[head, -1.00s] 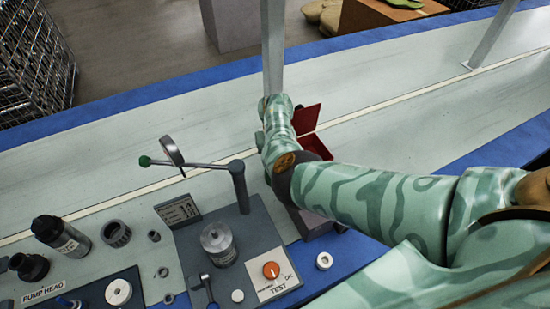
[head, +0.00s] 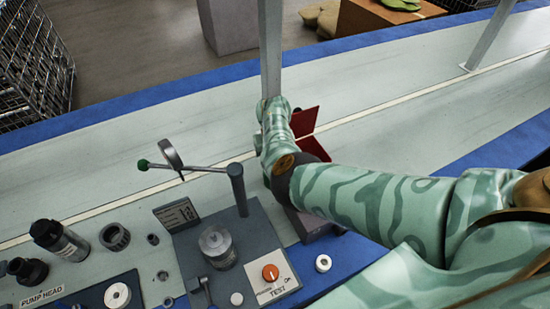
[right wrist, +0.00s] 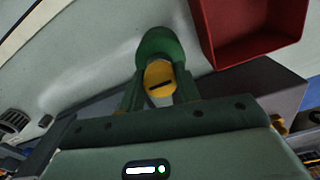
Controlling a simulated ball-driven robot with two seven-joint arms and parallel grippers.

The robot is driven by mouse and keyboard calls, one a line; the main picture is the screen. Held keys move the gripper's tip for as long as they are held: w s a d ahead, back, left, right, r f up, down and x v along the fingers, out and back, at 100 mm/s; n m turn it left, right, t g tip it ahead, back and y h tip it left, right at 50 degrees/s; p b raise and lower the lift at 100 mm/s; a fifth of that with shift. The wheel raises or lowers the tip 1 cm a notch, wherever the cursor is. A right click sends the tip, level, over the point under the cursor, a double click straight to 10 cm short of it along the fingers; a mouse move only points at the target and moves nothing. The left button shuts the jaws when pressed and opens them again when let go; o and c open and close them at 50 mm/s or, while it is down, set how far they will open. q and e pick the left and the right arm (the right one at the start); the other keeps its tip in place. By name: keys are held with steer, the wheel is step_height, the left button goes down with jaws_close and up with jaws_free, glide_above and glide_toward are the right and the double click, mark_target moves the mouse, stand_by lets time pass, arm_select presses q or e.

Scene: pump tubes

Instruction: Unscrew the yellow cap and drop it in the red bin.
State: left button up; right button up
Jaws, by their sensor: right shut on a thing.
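My right gripper (right wrist: 160,85) is shut on the yellow cap (right wrist: 160,75) in the right wrist view. The cap has a dark slot across its face. A dark green rounded piece (right wrist: 158,44) shows just beyond it; I cannot tell whether the cap touches it. The red bin (right wrist: 216,40) is to the upper right of the gripper, apart from the cap. In the head view my right forearm hides the gripper and the cap, and the red bin (head: 304,122) shows only partly behind the wrist. My left gripper is in neither view.
A grey test stand (head: 255,222) with a metal cylinder and a green-tipped lever (head: 190,167) stands left of my arm. A white ring (head: 323,263) lies to its right. Dark pump parts (head: 58,240) lie at the left. The table beyond my arm is mostly clear.

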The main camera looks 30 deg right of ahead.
steer(key=shift+o, duration=0.7)
steer(key=shift+c, duration=0.7)
steer(key=shift+r, duration=0.15)
steer(key=shift+r+p, duration=0.7)
steer(key=shift+r, duration=0.3)
steer(key=shift+r+p, duration=1.1)
steer(key=shift+r, duration=0.4)
steer(key=shift+f, duration=0.1)
